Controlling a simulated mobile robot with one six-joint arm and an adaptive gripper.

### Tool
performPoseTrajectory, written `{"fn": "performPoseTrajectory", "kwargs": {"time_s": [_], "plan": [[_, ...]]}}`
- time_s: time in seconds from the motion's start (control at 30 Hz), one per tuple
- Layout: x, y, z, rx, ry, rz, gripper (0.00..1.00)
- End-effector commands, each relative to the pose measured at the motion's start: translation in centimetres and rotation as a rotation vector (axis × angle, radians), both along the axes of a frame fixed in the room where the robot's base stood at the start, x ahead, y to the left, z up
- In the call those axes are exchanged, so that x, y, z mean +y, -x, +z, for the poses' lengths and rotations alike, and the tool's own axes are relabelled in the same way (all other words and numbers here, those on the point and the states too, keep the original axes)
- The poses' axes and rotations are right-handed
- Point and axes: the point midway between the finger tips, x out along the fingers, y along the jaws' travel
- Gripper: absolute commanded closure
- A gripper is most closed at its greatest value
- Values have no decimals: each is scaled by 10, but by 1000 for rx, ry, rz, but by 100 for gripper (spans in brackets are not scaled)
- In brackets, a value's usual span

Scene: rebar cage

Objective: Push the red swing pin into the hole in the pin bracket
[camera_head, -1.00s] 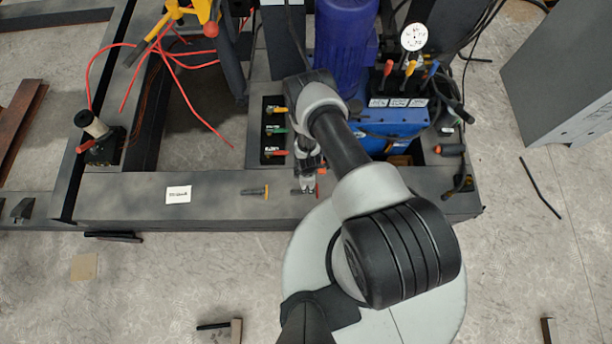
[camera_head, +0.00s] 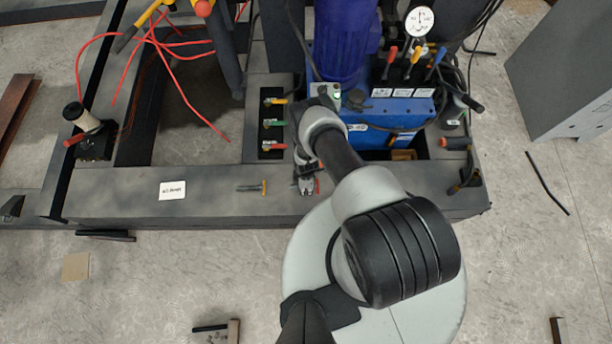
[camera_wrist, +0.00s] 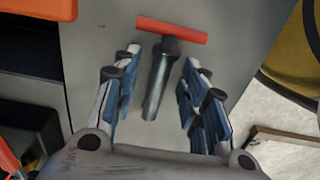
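A pin with a red crossbar and a grey metal shaft (camera_wrist: 158,82) lies on the grey beam in the wrist view. My gripper (camera_wrist: 160,60) is open, with one finger on each side of the shaft and gaps on both sides. The red crossbar lies just beyond the fingertips. In the head view my gripper (camera_head: 306,185) is over the front beam, and a bit of red (camera_head: 317,186) shows beside it. I cannot tell for sure which part is the pin bracket; a black block (camera_head: 95,147) with a red handle and pale spool stands at the far left.
A similar pin with an orange handle (camera_head: 252,187) lies to the left on the beam (camera_head: 220,200). A white label (camera_head: 172,190) is further left. A black panel with coloured levers (camera_head: 272,124) and a blue unit (camera_head: 385,115) stand behind.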

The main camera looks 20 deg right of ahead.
Motion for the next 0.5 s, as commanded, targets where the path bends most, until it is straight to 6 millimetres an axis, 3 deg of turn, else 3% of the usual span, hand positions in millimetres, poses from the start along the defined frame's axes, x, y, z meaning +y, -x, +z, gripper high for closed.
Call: {"fn": "performPoseTrajectory", "kwargs": {"time_s": [0.13, 0.5], "plan": [[0, 0, 1, 0, 0, 0, 60], [0, 0, 1, 0, 0, -1, 85]]}}
